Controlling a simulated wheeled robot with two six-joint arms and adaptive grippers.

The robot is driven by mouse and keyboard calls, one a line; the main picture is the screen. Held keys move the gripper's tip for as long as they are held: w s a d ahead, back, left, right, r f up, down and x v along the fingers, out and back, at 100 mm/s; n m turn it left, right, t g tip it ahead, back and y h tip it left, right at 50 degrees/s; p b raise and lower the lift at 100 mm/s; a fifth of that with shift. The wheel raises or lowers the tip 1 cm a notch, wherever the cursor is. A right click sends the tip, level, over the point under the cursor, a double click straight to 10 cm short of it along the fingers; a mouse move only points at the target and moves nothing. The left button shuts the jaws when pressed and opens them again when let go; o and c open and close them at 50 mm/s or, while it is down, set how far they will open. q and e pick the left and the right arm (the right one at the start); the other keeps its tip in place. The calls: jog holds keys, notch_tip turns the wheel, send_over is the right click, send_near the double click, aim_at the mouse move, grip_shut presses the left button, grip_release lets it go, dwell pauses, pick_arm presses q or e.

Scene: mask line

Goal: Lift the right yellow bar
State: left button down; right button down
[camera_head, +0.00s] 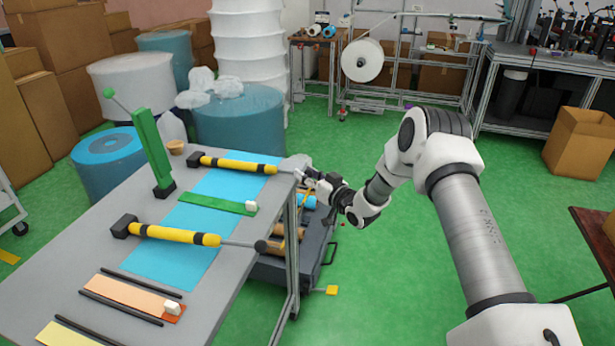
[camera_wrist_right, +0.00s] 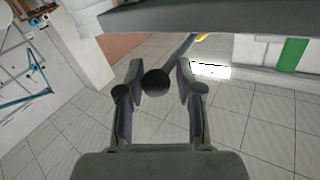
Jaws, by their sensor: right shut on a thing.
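Two yellow-and-black bars lie across the grey table. The far yellow bar (camera_head: 238,165), which reaches further right, has a black block at its left end and a thin rod at its right end. My right gripper (camera_head: 308,173) is at the far bar's rod end, beyond the table edge. In the right wrist view, the dark ball knob (camera_wrist_right: 156,82) sits between my right gripper's fingers (camera_wrist_right: 159,76), which are shut on it. I cannot tell whether this bar is off the table. My left gripper is out of view.
The table (camera_head: 48,262) carries a blue sheet, a green strip (camera_head: 215,204) and a green upright lever (camera_head: 151,150). A dark cart (camera_head: 305,262) stands under its right edge. Open green floor lies right of it; a cardboard box (camera_head: 580,142) stands farther right.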

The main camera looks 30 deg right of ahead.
notch_tip(320, 180, up, 5)
jog(key=shift+w+d+f+p, duration=0.1)
jog(key=shift+f+p, duration=0.1)
jog(key=shift+p, duration=0.35)
jog(key=shift+w+d+r, duration=0.1)
jog(key=shift+w+r, duration=0.05)
jog(key=shift+r, duration=0.05)
jog(key=c, duration=0.9)
grip_release()
jog(key=shift+f, duration=0.3)
jog(key=s+d, duration=0.1)
jog(key=s, duration=1)
jog(key=shift+s+d, duration=0.2)
jog(key=shift+s, duration=0.15)
